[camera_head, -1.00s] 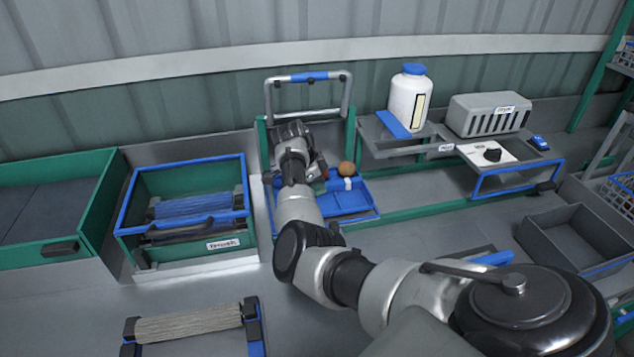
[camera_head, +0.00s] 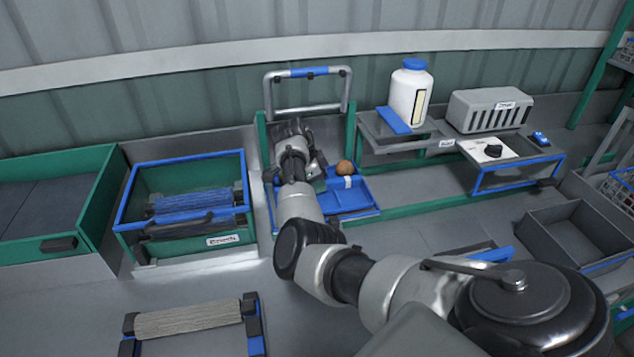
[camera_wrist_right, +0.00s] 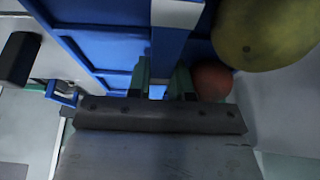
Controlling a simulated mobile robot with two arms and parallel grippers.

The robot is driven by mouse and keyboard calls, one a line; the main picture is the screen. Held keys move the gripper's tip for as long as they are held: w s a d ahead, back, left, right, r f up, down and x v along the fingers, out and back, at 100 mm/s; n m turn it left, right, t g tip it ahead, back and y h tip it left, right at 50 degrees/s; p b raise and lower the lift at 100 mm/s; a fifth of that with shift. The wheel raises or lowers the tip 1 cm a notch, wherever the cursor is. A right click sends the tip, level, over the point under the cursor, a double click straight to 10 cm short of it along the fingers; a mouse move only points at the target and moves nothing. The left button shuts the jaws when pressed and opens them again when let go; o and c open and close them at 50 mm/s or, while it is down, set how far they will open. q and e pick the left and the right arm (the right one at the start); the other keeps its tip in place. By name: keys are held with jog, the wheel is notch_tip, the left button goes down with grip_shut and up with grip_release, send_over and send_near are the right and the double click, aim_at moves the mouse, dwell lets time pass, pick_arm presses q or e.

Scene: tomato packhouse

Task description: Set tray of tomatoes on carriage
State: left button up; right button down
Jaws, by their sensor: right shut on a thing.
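The blue compartment tray (camera_head: 352,198) lies low in front of the green-framed carriage (camera_head: 350,132), which has a grey upright handle with a blue grip. I cannot tell whether the tray rests on the carriage. An orange-brown tomato (camera_head: 344,167) sits at the tray's back. In the right wrist view a large yellow-green tomato (camera_wrist_right: 265,32) and a smaller red one (camera_wrist_right: 212,81) show beside the fingers. My right gripper (camera_wrist_right: 161,80) is shut on the tray's blue middle bar, near a white label. In the head view my wrist hides the tray's left part. My left gripper is out of view.
A green bin with a blue rim (camera_head: 228,221) stands left of the tray. A grey open crate (camera_head: 575,237) lies far right. A roller stand (camera_head: 190,318) is in front.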

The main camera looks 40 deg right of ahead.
jog(key=shift+f+b, duration=0.35)
jog(key=shift+f, duration=0.2)
jog(key=c, duration=0.9)
grip_release()
jog(key=shift+c, duration=0.2)
jog(key=c, duration=0.3)
notch_tip(320, 180, up, 7)
jog(key=p, duration=0.6)
